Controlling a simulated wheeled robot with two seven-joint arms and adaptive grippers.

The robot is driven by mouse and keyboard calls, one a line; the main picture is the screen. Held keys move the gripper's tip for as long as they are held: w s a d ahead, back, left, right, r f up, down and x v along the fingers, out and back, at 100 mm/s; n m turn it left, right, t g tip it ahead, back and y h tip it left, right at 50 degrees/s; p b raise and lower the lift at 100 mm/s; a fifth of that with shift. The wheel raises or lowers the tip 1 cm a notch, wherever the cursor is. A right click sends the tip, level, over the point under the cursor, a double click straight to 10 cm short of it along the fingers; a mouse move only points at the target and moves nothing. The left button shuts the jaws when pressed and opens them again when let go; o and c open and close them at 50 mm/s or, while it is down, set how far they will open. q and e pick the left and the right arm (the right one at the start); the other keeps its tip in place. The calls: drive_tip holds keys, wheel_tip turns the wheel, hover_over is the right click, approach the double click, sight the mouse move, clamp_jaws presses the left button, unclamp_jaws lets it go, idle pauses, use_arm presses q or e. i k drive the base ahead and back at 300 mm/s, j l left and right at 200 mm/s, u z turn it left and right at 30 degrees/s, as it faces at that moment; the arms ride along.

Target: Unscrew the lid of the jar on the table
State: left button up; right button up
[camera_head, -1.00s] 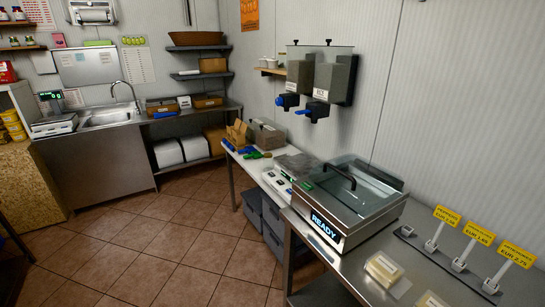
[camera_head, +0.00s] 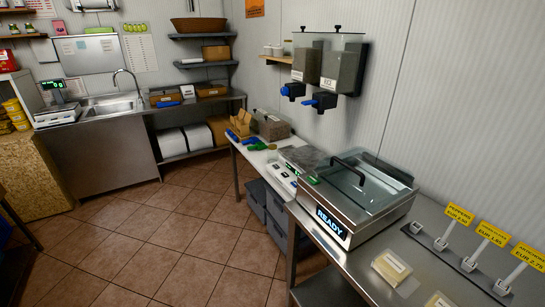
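I see no jar that stands out on a table in this view. The nearest surface is a steel counter (camera_head: 377,271) at the lower right. Behind it is a white-topped table (camera_head: 264,160) with a grey device, green and blue items and cardboard boxes. Small jars stand on a shelf at the top left corner (camera_head: 22,28), too small to make out their lids. Neither of my grippers is in view.
A glass-lidded machine reading READY (camera_head: 355,200) stands on the steel counter, beside yellow price tags (camera_head: 491,235) and a wrapped pack (camera_head: 391,268). Dispensers (camera_head: 330,68) hang on the wall. A sink (camera_head: 108,108) is at the back left. The tiled floor (camera_head: 150,245) is clear.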

sight(271, 154)
drive_tip(key=i+j+z, duration=0.25)
drive_tip(key=i+j, duration=0.15)
drive_tip(key=j, duration=0.15)
drive_tip(key=i+j+z, duration=0.25)
drive_tip(key=j, duration=0.4)
drive_tip(key=i+j+z, duration=0.1)
drive_tip(key=i+j, duration=0.15)
drive_tip(key=i+j+z, duration=0.15)
drive_tip(key=j, duration=0.3)
drive_tip(key=i+j+z, duration=0.1)
drive_tip(key=j, duration=0.25)
